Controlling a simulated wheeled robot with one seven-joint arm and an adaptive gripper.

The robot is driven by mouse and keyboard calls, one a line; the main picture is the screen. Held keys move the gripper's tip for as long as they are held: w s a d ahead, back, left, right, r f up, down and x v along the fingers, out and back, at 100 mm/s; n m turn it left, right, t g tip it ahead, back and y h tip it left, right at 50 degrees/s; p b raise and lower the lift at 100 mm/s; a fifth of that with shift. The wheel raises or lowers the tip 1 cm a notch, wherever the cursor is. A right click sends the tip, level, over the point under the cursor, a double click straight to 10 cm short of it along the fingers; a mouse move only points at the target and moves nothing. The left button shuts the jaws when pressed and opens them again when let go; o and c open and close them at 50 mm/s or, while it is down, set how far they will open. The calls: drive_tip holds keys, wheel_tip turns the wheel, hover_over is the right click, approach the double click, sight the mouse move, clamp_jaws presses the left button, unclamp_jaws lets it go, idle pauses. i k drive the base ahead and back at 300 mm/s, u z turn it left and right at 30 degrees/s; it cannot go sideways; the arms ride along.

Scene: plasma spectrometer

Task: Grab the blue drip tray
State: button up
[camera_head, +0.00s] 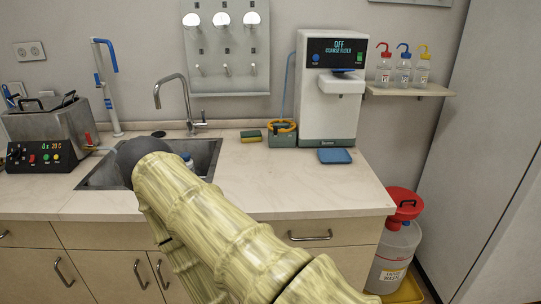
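The blue drip tray (335,156) lies flat on the counter, just in front of the white dispenser (328,100) at the right. Nothing touches it from above and its top is bare. My arm rises from the bottom of the view and reaches left over the counter to the sink, well left of the tray. A dark rounded part shows at the arm's far end. My gripper's fingers cannot be seen.
The sink (206,152) with its tap (183,100) is at the left, partly hidden by my arm. A sponge (251,136) and a small grey-green container (282,135) stand left of the dispenser. The counter (350,190) in front of the tray is clear. A red-lidded waste container (396,245) stands at the right.

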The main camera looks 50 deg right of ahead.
sight(326, 156)
drive_tip(key=u, duration=0.45)
drive_tip(key=i, duration=1.15)
drive_tip(key=z, duration=2.35)
